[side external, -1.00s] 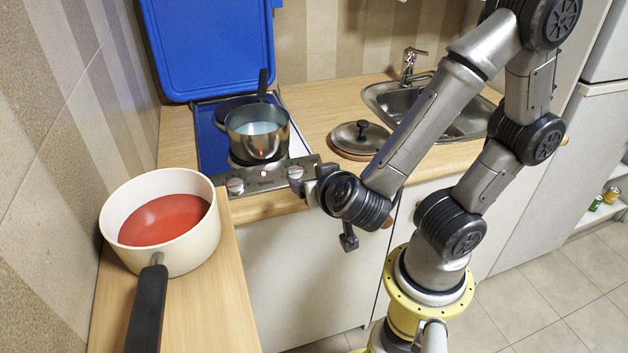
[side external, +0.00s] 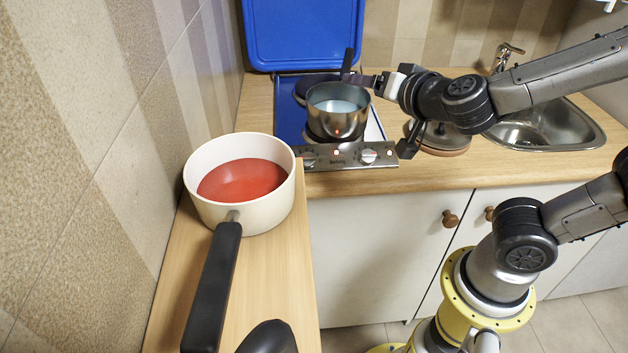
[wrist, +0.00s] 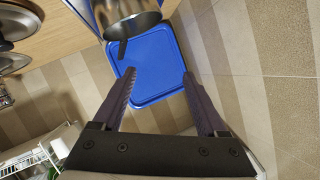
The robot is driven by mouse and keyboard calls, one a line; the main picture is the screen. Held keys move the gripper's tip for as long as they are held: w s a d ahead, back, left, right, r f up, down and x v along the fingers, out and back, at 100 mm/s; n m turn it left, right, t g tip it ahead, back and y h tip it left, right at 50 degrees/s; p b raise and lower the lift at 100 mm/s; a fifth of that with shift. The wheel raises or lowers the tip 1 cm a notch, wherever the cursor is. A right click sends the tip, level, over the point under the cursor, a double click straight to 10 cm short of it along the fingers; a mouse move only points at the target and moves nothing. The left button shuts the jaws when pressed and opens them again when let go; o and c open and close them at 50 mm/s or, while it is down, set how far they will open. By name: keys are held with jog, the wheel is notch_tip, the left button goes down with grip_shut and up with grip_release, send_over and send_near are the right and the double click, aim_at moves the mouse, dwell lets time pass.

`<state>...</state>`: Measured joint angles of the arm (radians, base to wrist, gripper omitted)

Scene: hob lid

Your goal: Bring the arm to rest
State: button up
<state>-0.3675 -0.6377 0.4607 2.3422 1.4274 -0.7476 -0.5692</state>
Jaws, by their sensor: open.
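My gripper (side external: 356,78) is at the back right of the steel pot (side external: 337,118), close to its dark upright handle (side external: 347,62). In the wrist view my gripper (wrist: 158,75) has its two fingers wide apart with nothing between them. The pot (wrist: 128,20) shows beyond the fingertips at the top there. I cannot tell whether a finger touches the pot. The pot holds pale liquid and stands on the hob (side external: 289,118). The blue hob lid (side external: 305,35) stands upright behind; it also shows in the wrist view (wrist: 150,65).
A cream pan (side external: 240,215) with red contents stands on the front left counter, its black handle toward the camera. A pot lid (side external: 443,135) lies on the counter below my wrist, by the sink (side external: 545,125). A dark rounded object (side external: 268,338) shows at the bottom edge.

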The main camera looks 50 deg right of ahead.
jog(key=s+a+r+n+y, duration=0.4)
jog(key=a+r+n+y, duration=0.1)
jog(key=a+n+y, duration=0.25)
jog(key=s+d+f+n+g+h, duration=0.1)
jog(key=s+d+f+n+g, duration=0.2)
jog(key=s+f+g, duration=0.4)
jog(key=s+d+f, duration=0.1)
jog(key=s+f, duration=0.2)
jog(key=s, duration=0.2)
jog(key=shift+f+h, duration=0.15)
jog(key=shift+h, duration=0.2)
